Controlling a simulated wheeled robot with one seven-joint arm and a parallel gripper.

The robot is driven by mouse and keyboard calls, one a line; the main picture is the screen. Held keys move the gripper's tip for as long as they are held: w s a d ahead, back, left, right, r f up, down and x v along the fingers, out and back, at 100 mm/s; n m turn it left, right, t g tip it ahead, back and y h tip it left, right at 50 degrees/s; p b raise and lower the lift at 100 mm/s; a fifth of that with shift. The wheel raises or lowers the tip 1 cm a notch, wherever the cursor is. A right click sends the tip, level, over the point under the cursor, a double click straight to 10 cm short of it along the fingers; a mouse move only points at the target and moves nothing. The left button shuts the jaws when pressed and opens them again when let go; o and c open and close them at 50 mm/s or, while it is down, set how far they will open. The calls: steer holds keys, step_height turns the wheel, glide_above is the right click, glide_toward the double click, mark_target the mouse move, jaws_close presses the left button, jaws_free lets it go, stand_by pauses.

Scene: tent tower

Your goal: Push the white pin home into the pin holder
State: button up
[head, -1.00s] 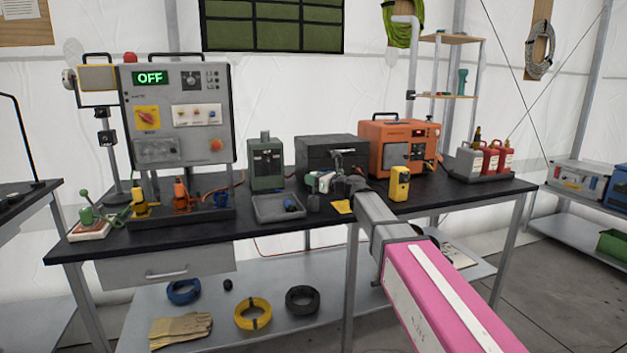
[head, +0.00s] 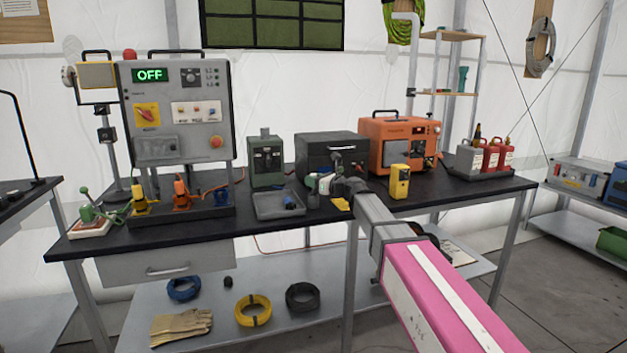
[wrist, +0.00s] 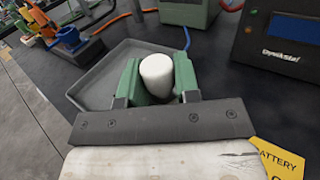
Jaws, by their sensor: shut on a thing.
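The white pin (wrist: 157,72) stands between the green fingers of my gripper (wrist: 155,88) in the wrist view. The gripper is shut on it, and the pin's rounded end shows above the fingers. In the head view my gripper (head: 323,184) is small, low over the black bench in front of the dark grey box. Whether the pin's hidden end is in a holder cannot be seen.
A yellow meter (head: 399,182) stands to the right. The dark grey box (head: 333,152) and a green unit (head: 266,160) stand behind. Plugs (head: 182,193) sit at the left.

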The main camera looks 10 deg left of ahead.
mark_target(314, 195)
steer(key=shift+f, duration=1.8)
steer(key=o, duration=1)
steer(key=shift+c, duration=0.2)
steer(key=v, duration=1)
steer(key=shift+s+d, duration=0.25)
steer(key=shift+d, duration=0.1)
